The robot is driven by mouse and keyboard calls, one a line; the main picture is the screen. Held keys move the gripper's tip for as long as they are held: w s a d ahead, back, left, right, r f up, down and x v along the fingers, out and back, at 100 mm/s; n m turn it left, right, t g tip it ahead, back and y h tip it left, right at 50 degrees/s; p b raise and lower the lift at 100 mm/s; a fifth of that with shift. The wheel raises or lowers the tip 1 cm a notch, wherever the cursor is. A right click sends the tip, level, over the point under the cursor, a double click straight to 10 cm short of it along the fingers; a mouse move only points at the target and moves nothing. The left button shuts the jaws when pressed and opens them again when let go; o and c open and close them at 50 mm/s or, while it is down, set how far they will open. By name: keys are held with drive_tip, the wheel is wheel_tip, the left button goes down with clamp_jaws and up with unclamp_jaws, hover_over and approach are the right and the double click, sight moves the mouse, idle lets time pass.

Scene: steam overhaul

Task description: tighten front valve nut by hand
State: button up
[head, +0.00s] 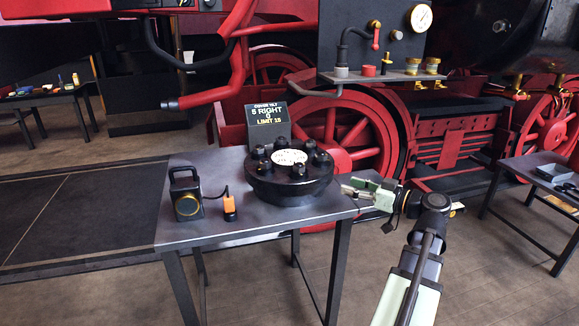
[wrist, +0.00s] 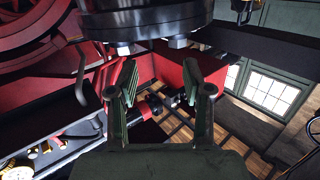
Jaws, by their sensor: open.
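A black round cover (head: 290,187) with a pale dial-like centre (head: 289,157) lies on the dark table. Several black nuts stand in a ring on it; one nut (head: 300,170) is on the side nearest the camera. I cannot tell by any mark which is the front valve nut. My gripper (head: 348,190) is at the cover's right side, beside the table's right edge, apart from the nuts. In the wrist view its two fingers (wrist: 160,82) are spread with nothing between them. A dark round body (wrist: 150,18) shows above the fingertips there.
A black lamp (head: 187,195) and a small orange item (head: 229,206) stand on the table's left (head: 215,180). A red locomotive with wheels (head: 345,135) stands behind.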

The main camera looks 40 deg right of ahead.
sight(296, 166)
drive_tip(key=shift+n+t+y, duration=0.3)
drive_tip(key=shift+n+y, duration=0.2)
drive_tip(key=shift+n, duration=0.2)
drive_tip(key=x, duration=0.6)
drive_tip(key=a+r+x, duration=0.1)
drive_tip(key=x, duration=0.5)
drive_tip(key=a+r+x, duration=0.1)
drive_tip(key=x, duration=0.5)
drive_tip(key=shift+w+a+r, duration=0.1)
drive_tip(key=shift+a, duration=0.1)
clamp_jaws()
